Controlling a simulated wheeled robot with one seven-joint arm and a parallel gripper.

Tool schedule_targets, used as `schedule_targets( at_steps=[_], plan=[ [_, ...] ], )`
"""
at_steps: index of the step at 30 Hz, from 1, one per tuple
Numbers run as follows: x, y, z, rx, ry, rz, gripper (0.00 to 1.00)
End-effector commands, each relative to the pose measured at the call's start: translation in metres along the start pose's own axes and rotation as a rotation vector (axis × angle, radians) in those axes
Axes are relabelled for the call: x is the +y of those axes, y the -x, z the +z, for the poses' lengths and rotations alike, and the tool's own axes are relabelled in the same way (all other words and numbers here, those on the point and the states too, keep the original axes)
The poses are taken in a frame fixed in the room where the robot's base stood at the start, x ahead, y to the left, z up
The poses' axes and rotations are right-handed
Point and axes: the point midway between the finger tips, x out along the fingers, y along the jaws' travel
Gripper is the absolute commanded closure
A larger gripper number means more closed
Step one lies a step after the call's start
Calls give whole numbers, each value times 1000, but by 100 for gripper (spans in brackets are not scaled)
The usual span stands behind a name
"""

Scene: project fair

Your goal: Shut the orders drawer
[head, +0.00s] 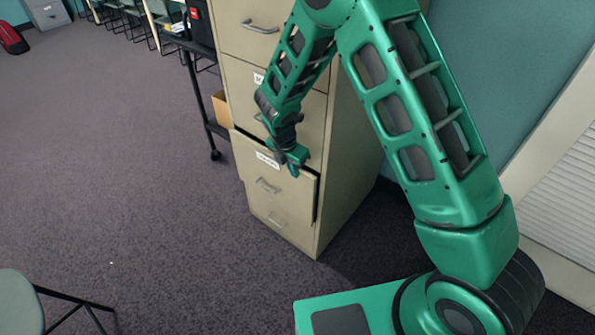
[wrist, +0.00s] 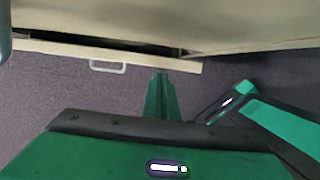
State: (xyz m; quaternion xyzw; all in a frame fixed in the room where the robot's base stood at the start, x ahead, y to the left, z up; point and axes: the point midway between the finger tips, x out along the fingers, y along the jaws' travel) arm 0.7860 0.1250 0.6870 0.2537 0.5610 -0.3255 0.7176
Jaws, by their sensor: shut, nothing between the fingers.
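The beige filing cabinet (head: 345,165) stands at the centre of the head view. One of its lower drawers (head: 283,190) sticks out a little from the cabinet front, with a white label and a grey handle; I cannot read the label. In the wrist view the drawer's front (wrist: 60,52) shows from above, with a dark gap behind it and its handle (wrist: 108,66) below. My gripper (head: 292,172) is shut and empty, close to the top right part of this drawer's front. In the wrist view my gripper (wrist: 162,76) is at the front's right end; I cannot tell whether it touches.
A black wheeled cart (head: 198,95) with a cardboard box stands left of the cabinet. A green-grey chair (head: 20,302) is at the lower left. A white louvred panel (head: 555,190) is at the right. The carpet (head: 130,190) left of the cabinet is clear.

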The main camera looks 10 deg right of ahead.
Motion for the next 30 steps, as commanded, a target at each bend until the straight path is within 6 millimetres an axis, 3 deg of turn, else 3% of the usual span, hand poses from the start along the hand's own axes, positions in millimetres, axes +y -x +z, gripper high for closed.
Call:
schedule_targets(
  at_steps=[11, 18, 24, 30],
  plan=[
    [1, 1, -6, 0, 2, 0, 100],
    [7, 9, -36, 1, 2, 1, 100],
    [7, 55, -33, 0, -1, 4, 100],
    [6, 88, -30, 0, -4, 1, 100]
  ],
)
